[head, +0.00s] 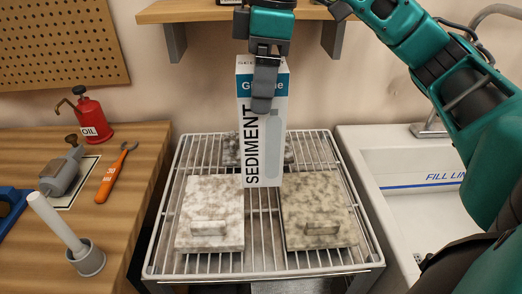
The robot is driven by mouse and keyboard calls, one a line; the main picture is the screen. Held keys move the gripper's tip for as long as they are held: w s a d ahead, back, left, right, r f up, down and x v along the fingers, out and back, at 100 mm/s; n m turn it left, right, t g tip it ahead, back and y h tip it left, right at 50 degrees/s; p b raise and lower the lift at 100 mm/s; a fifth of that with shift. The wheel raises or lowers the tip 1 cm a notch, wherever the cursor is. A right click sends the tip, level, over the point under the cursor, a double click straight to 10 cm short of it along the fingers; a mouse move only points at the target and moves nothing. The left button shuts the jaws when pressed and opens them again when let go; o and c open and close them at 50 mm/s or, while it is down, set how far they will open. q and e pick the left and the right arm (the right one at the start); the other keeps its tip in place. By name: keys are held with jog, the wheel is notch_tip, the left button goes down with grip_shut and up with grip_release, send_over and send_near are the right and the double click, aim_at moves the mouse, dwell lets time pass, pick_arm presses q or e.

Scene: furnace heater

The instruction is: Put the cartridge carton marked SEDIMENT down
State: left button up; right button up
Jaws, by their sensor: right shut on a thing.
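The cartridge carton marked SEDIMENT (262,150) is a tall white box with a blue band near its top, upright in the head view. My right gripper (264,95) is shut on its upper part, with a grey finger lying over the front face. The carton is in front of the back part of a white wire rack (180,235). I cannot tell whether its base touches anything. My left gripper is not in view.
Two stone-like slabs with handles, a pale one (211,212) and a beige one (317,211), lie on the rack; a darker one (232,148) lies behind the carton. A wooden bench (125,225) with tools and a red oil can (91,117) is left; a white sink (400,215) is right.

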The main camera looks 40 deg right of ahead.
aim_at(261, 150)
notch_tip(261, 150, down, 8)
jog(key=shift+f+b, duration=0.1)
jog(key=shift+b, duration=0.65)
notch_tip(261, 150, down, 4)
jog(key=shift+f+b, duration=0.15)
jog(key=shift+b, duration=0.4)
jog(key=shift+f, duration=0.3)
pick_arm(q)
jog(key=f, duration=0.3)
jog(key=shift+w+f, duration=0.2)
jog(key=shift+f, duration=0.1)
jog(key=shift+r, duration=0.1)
pick_arm(e)
jog(key=o, duration=1.5)
jog(key=shift+f, duration=0.15)
jog(key=shift+o, duration=0.6)
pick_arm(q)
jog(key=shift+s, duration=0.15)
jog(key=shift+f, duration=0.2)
